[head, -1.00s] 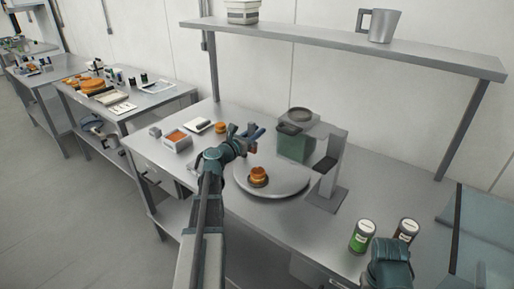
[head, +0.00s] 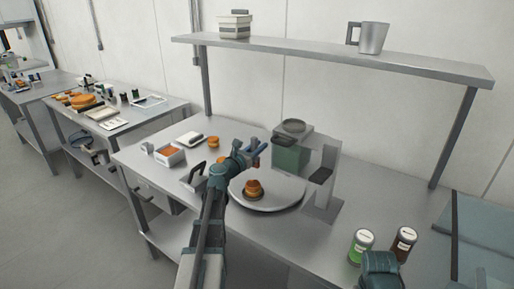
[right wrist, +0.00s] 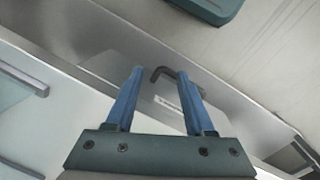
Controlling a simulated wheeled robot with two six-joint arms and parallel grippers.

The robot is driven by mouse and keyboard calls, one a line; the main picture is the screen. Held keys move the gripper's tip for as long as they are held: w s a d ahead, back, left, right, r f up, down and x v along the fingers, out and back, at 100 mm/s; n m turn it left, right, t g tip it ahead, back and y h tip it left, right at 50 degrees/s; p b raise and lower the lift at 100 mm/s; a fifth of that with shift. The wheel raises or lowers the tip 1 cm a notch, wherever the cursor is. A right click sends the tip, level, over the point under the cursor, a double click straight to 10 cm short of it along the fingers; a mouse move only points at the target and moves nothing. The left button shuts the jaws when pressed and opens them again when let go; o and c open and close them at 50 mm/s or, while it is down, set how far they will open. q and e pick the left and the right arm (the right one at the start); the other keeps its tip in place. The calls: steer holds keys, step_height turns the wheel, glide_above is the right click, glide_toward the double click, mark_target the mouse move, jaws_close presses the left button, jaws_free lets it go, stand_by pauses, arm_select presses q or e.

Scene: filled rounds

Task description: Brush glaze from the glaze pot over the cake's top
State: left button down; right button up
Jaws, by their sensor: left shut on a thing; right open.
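A small round orange-brown cake (head: 253,188) stands on a round grey turntable (head: 285,200) in the head view. My left gripper (head: 258,152) is above and just behind the cake. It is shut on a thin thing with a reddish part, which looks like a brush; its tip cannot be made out. A small box with orange contents (head: 170,155) stands left on the table; I cannot tell whether it is the glaze pot. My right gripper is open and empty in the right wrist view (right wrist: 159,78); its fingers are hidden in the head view.
A green and grey appliance (head: 290,152) stands behind the turntable. Another orange round (head: 213,142), a white tray (head: 191,139) and a dark-handled thing (head: 195,176) are on the left. Two jars, green (head: 361,245) and dark (head: 403,244), stand front right. A shelf (head: 330,60) hangs above.

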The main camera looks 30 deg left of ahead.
arm_select(q)
step_height(320, 180, down, 7)
steer(key=b, duration=0.6)
steer(key=shift+f+b, duration=0.1)
steer(key=shift+b, duration=0.25)
arm_select(e)
step_height(320, 180, down, 7)
steer(key=d, duration=0.1)
arm_select(q)
steer(key=shift+w+a, duration=0.15)
steer(key=shift+a, duration=0.35)
steer(key=shift+d, duration=0.55)
steer(key=shift+a, duration=0.1)
step_height(320, 180, up, 8)
steer(key=p, duration=0.8)
glide_above(259, 163)
steer(key=w+a, duration=0.3)
steer(key=a, duration=0.1)
steer(key=shift+d, duration=0.15)
arm_select(e)
step_height(259, 163, up, 8)
steer(key=a, duration=0.2)
steer(key=shift+s+f, duration=0.15)
steer(key=shift+f, duration=0.05)
